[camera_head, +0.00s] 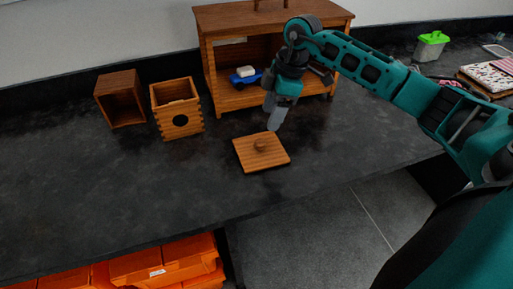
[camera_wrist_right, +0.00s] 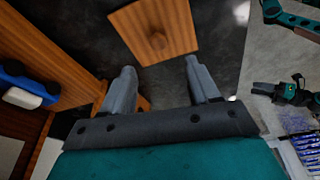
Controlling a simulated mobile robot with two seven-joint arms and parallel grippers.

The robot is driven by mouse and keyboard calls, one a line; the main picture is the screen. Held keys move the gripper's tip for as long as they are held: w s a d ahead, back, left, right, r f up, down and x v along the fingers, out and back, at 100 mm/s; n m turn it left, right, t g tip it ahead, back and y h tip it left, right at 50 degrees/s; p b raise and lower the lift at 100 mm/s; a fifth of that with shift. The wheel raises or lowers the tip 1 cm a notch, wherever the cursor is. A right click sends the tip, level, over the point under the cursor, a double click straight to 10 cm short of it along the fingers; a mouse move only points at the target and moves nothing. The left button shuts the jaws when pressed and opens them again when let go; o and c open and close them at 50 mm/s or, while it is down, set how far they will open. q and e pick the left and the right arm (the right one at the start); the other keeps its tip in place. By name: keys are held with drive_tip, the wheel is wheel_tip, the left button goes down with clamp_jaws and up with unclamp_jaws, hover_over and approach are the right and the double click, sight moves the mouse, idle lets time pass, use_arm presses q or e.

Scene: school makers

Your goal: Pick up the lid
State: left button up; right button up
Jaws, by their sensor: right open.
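The lid (camera_head: 243,152) is a square wooden plate with a round knob (camera_head: 260,145) on top. It lies flat on the dark counter, in front of the wooden cabinet. My right gripper (camera_head: 274,126) is open and empty, just above and behind the lid. In the right wrist view its two grey fingers (camera_wrist_right: 160,68) stand apart. The lid (camera_wrist_right: 175,18) lies beyond their tips in that view, apart from them, partly cut off at the top edge. What seems to be my left gripper (camera_wrist_right: 272,92) shows small at the right; its jaws are unclear.
An open wooden box (camera_head: 122,98) and a wooden box with a round hole (camera_head: 168,128) stand left of the lid. The wooden cabinet (camera_head: 207,62) behind holds a blue toy vehicle (camera_head: 240,80). Orange bins (camera_head: 165,262) sit below the counter. The counter's front left is clear.

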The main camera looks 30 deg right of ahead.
sight(260, 141)
drive_tip(key=x, duration=0.9)
drive_tip(key=shift+w+f, duration=0.15)
drive_tip(key=c, duration=1.1)
clamp_jaws()
